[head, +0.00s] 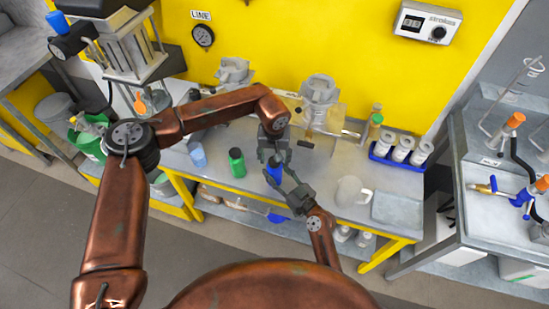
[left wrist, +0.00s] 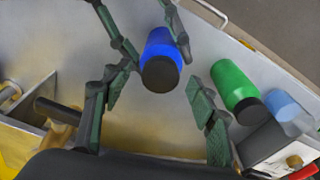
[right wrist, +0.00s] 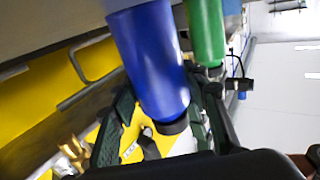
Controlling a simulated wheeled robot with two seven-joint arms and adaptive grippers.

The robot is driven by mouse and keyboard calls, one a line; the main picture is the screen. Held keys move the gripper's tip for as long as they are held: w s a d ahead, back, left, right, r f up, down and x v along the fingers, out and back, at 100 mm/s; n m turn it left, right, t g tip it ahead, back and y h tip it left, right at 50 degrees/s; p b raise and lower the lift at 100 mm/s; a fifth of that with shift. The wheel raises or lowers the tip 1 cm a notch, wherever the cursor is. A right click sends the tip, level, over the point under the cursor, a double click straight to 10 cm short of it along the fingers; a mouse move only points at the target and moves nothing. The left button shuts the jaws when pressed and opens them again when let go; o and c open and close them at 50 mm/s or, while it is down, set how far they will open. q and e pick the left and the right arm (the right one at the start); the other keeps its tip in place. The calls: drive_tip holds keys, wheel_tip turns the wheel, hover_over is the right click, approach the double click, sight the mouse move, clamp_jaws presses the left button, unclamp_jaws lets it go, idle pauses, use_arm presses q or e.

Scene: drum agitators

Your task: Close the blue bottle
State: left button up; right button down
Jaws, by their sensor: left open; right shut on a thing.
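The blue bottle (head: 274,172) stands at the front of the grey bench in the head view, between my two grippers. It has a black cap (left wrist: 160,75) on top; I cannot tell how tight it is. My right gripper (head: 284,182) is shut on the blue bottle's body, which also shows in the right wrist view (right wrist: 152,60). My left gripper (head: 274,153) is open above the bottle. In the left wrist view its fingers are spread on either side of the cap, apart from it.
A green bottle (head: 237,163) with a dark cap and a light blue cup (head: 198,155) stand to the left. A white jug (head: 349,190), a grey tray (head: 397,208) and a blue rack (head: 382,157) of white containers are to the right. Machines stand behind.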

use_arm(q)
wheel_tip(320, 180, up, 12)
drive_tip(key=s, duration=0.1)
drive_tip(key=shift+s, duration=0.25)
idle(0.4)
use_arm(e)
drive_tip(key=c, duration=1)
unclamp_jaws()
drive_tip(key=shift+c, duration=0.2)
drive_tip(key=shift+d, duration=0.1)
drive_tip(key=v, duration=1.2)
use_arm(q)
drive_tip(key=shift+f, duration=0.1)
